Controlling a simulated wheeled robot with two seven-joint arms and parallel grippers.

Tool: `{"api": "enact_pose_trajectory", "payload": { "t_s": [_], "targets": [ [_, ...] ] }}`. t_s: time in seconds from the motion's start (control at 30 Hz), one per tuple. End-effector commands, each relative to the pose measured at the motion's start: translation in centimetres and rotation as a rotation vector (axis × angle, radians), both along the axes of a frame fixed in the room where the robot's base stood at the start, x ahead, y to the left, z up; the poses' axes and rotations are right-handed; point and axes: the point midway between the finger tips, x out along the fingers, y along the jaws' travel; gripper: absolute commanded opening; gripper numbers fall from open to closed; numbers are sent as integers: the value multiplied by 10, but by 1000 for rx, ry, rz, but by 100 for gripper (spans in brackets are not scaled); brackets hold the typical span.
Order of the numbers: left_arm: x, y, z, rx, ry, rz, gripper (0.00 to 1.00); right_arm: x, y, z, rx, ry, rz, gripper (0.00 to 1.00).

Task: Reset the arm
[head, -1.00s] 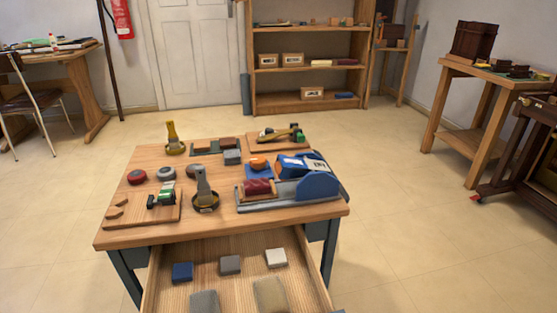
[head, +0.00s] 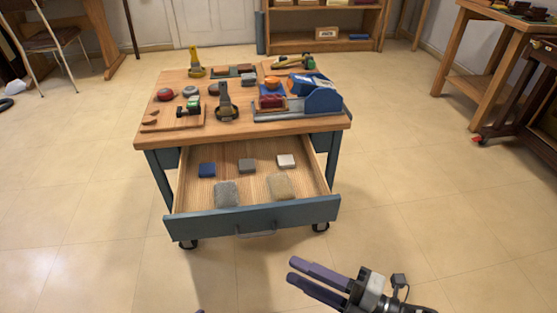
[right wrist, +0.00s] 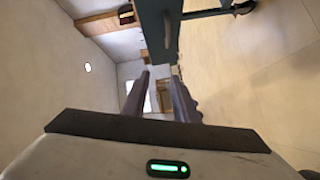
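My right gripper (head: 292,271) comes in from the lower right of the head view, in front of the drawer and clear of it. Its two purple-grey fingers are apart with nothing between them. The gap between the fingers also shows in the right wrist view (right wrist: 160,80). A tiny purple tip (head: 200,311) at the bottom edge of the head view may belong to my left gripper; the rest of it is out of frame.
A wheeled workbench (head: 237,127) stands ahead with tools and sanding gear on top. Its drawer (head: 250,218) is pulled out towards me and holds several blocks. A wooden table (head: 482,62) stands at right. The floor around the bench is clear.

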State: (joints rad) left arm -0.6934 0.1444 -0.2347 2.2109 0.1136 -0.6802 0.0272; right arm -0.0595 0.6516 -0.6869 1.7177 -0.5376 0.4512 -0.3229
Motion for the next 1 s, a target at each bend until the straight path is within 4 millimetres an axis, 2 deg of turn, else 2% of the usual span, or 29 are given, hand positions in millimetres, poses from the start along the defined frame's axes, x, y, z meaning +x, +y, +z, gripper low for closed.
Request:
{"api": "enact_pose_trajectory", "payload": {
  "t_s": [0.13,0.27,0.37,0.47,0.6,0.7,1.0],
  "targets": [
    [0,0,0,0,1,0,62,24,-4,12,50,82,-168,26],
    [0,0,0,0,1,0,62,46,-20,20,106,199,-367,26],
    [0,0,0,0,1,0,62,59,-45,20,165,348,-568,26],
    [0,0,0,0,1,0,62,58,-78,12,223,535,-780,26],
    [0,0,0,0,1,0,62,29,-120,-9,282,820,-1043,26],
    [0,0,0,0,1,0,62,0,-140,-22,303,990,-1175,26],
    [0,0,0,0,1,0,62,-75,-164,-39,311,1322,-1398,26]
  ]
}}
